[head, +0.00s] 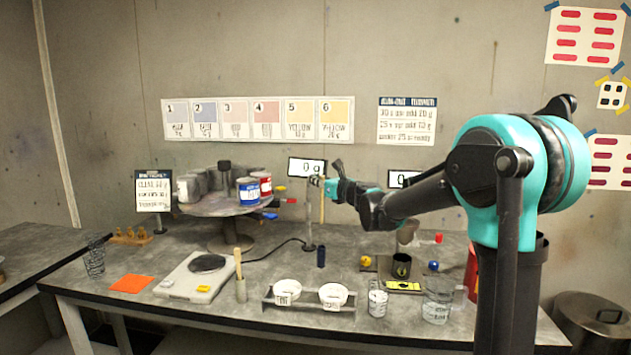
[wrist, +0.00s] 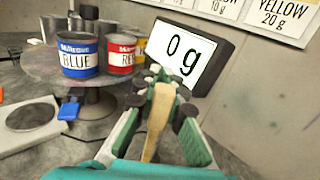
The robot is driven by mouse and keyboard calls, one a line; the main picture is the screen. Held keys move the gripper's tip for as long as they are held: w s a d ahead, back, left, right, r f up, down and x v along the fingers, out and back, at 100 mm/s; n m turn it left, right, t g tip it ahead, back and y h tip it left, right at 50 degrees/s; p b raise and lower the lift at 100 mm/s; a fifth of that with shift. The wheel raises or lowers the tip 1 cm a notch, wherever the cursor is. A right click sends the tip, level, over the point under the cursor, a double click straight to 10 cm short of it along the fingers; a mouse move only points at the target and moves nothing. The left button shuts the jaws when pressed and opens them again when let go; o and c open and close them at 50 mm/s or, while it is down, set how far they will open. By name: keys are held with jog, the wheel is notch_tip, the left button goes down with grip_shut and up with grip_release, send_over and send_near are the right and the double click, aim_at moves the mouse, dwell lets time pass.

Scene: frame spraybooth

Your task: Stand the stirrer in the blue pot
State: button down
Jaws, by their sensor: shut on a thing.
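My gripper (head: 324,188) is shut on a wooden stirrer (head: 322,205), which hangs upright in the air above the bench. In the wrist view the stirrer (wrist: 158,120) runs between the two fingers (wrist: 164,90). A tin labelled BLUE (head: 248,191) stands on the round turntable (head: 215,208), left of my gripper and apart from it. It also shows in the wrist view (wrist: 78,57). A small dark blue upright cylinder (head: 321,256) stands on the bench below my gripper; I cannot see whether it is hollow.
A red-labelled tin (head: 265,183) stands beside the blue one. A 0 g display (head: 307,167) on a post is close to my gripper. On the bench are a scale (head: 195,280), a wooden stick in a holder (head: 239,262), a rack of white cups (head: 310,302) and glass beakers (head: 437,305).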

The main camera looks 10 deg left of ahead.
notch_tip(320, 180, down, 15)
dwell(1.1)
jog(key=c, duration=1.5)
grip_release()
jog(key=v, duration=0.9)
jog(key=shift+s+d, duration=0.3)
